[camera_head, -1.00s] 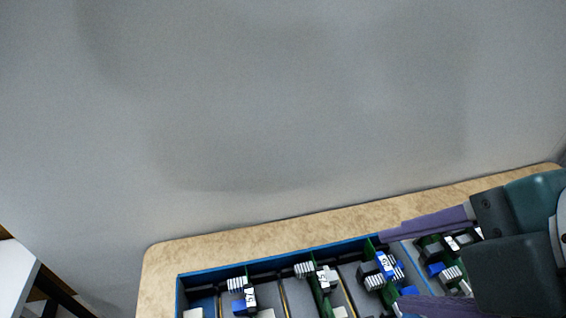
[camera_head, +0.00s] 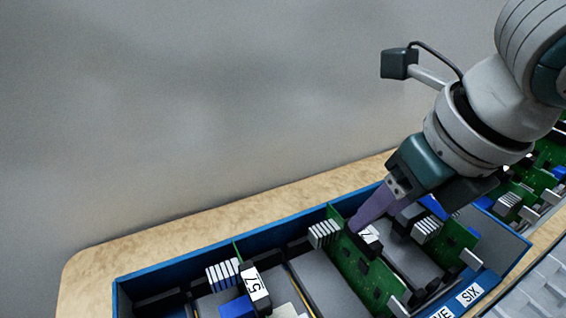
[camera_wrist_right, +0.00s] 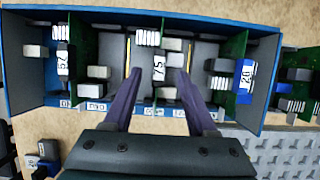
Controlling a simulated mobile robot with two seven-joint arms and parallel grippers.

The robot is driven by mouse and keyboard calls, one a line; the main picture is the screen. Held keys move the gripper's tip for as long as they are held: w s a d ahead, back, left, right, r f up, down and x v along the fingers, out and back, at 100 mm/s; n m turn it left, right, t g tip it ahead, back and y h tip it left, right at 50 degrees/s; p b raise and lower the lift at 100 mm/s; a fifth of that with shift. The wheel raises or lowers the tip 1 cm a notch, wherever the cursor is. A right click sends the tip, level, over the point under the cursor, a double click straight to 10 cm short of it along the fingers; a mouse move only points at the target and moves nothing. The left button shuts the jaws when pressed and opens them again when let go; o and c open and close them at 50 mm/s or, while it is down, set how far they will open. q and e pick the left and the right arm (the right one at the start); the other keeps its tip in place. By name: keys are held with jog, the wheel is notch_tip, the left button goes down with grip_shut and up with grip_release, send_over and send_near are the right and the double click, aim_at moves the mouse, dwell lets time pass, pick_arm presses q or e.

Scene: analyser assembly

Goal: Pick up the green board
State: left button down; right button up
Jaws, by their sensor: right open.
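Several green boards with grey-white finned parts and white labels stand upright in a blue bin; the pictures do not tell which one is meant. My right gripper (camera_head: 366,217) points down at one green board (camera_head: 350,262) in the middle of the bin. In the right wrist view the open fingers (camera_wrist_right: 157,74) lie on either side of this board (camera_wrist_right: 161,44), apart from each other, with its numbered label between them. In the head view one finger covers part of the board and the other finger is not clear. My left gripper is not in view.
The blue bin (camera_head: 195,264) has dark dividers and stands on a tan table (camera_head: 110,258) near a grey wall. Other boards stand close on both sides, one at the left (camera_wrist_right: 62,60) and one at the right (camera_wrist_right: 240,70). A grey ribbed tray (camera_wrist_right: 265,150) lies in front.

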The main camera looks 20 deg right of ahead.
aim_at(356, 256)
jog(key=b+x, duration=0.1)
jog(key=x, duration=0.5)
jog(key=shift+w+a+f, duration=0.1)
jog(key=shift+w, duration=0.25)
grip_shut()
dwell(0.3)
